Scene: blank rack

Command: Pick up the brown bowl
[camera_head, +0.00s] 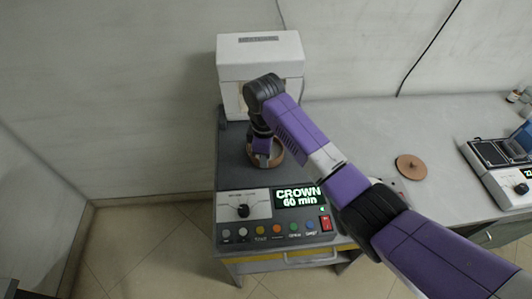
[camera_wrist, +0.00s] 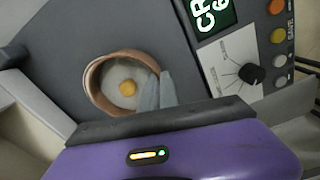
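The brown bowl (camera_wrist: 94,92) sits on the dark top of the device in the wrist view, with a pale inside and a small orange-yellow round thing (camera_wrist: 128,88) in it. In the head view the bowl (camera_head: 277,158) is partly hidden by my arm. My gripper (camera_wrist: 159,88) is at the bowl's rim in the wrist view, one grey finger inside and one outside. The fingers are close together with the rim between them. My gripper (camera_head: 263,155) also reaches down over the bowl in the head view. The bowl looks level, and I see no clear gap beneath it.
The device's front panel (camera_head: 262,228) has a lit display, a knob and several coloured buttons. A white box (camera_head: 260,55) stands behind the bowl. A brown disc (camera_head: 410,167) lies on the grey counter (camera_head: 450,125) to the right, with another device (camera_head: 500,165) beyond.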

